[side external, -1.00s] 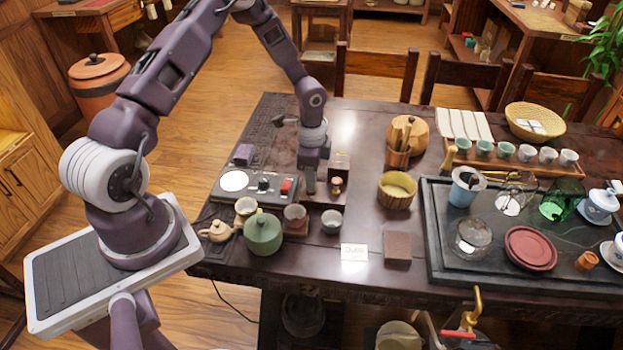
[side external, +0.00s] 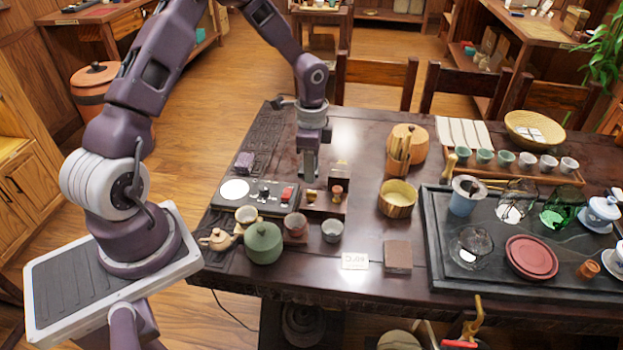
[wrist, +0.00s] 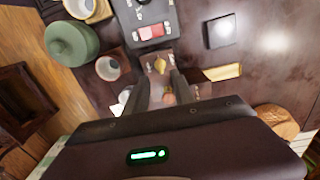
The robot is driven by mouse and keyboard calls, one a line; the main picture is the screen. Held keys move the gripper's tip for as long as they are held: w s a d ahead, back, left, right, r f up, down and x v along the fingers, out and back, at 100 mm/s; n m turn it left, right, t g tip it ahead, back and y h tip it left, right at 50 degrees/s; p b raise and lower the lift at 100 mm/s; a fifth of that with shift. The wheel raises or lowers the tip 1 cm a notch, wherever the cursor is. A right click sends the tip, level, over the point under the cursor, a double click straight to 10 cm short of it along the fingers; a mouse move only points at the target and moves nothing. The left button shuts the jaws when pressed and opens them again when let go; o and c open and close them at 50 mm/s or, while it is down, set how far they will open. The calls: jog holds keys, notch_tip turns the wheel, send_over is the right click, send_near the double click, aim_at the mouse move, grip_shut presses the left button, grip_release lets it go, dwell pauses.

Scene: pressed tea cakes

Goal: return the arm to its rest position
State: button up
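My gripper (side external: 309,174) hangs fingers-down above the dark table (side external: 365,230), behind the small wooden stand (side external: 323,208) and right of the panel with the red button (side external: 288,194). In the wrist view its two fingers (wrist: 161,90) are apart, with part of the stand and a small wooden piece visible between and below them. I see nothing held. In the side view the fingers overlap, so their gap does not show there.
A wooden canister (side external: 398,198) and a tool holder (side external: 397,163) stand to the right. Farther right is a black tea tray (side external: 434,250) with glassware. The table behind my gripper is mostly clear.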

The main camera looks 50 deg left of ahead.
jog(key=shift+r, duration=0.15)
jog(key=s+d+r+n+t+y, duration=0.1)
jog(key=s+d+r+n, duration=0.2)
jog(key=r, duration=0.7)
jog(key=s+d+r+n+t+y, duration=0.1)
jog(key=s+d+r, duration=0.1)
jog(key=s+r, duration=0.5)
jog(key=s+d+r+n+t+h, duration=0.1)
jog(key=s+d+r+n, duration=0.1)
jog(key=s, duration=0.5)
jog(key=s+d+r+n+t+h, duration=0.1)
jog(key=s+d+r+n+t, duration=0.1)
jog(key=s+d+r, duration=0.3)
jog(key=shift+s+r+n+t, duration=0.3)
jog(key=shift+s+r+n, duration=0.4)
jog(key=shift+s, duration=0.35)
jog(key=shift+r, duration=0.1)
